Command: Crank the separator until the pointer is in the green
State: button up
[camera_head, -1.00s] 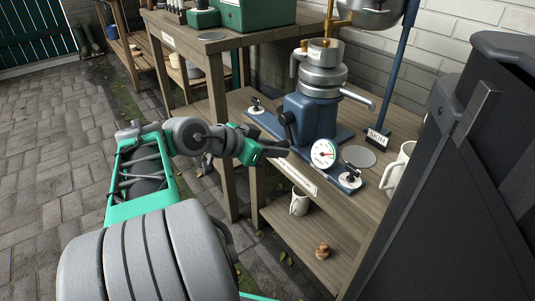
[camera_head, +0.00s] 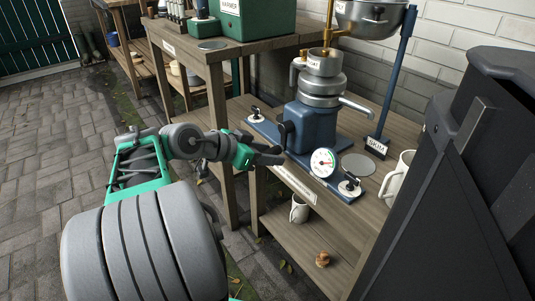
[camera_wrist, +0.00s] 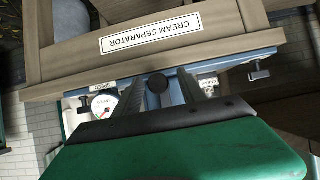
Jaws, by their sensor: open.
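The blue cream separator (camera_head: 312,128) stands on the wooden bench, with a metal bowl and spout on top. Its round white speed dial (camera_head: 323,162) faces front and shows in the wrist view (camera_wrist: 104,104); the pointer is too small to read surely against the green. A dark crank knob (camera_head: 284,132) is on the separator's left side. My gripper (camera_head: 281,155) is open and empty, just in front of and below the crank knob in the head view. In the wrist view a round black knob (camera_wrist: 157,83) appears between the open fingers (camera_wrist: 160,92), apparently not gripped.
A dark cabinet (camera_head: 455,190) blocks the right. Paving (camera_head: 50,160) at left is clear.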

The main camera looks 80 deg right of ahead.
jog(key=shift+r, duration=0.1)
dwell(0.3)
jog(key=shift+p+v, duration=1.15)
jog(key=shift+v, duration=0.85)
jog(key=p+v, duration=0.2)
jog(key=v, duration=0.2)
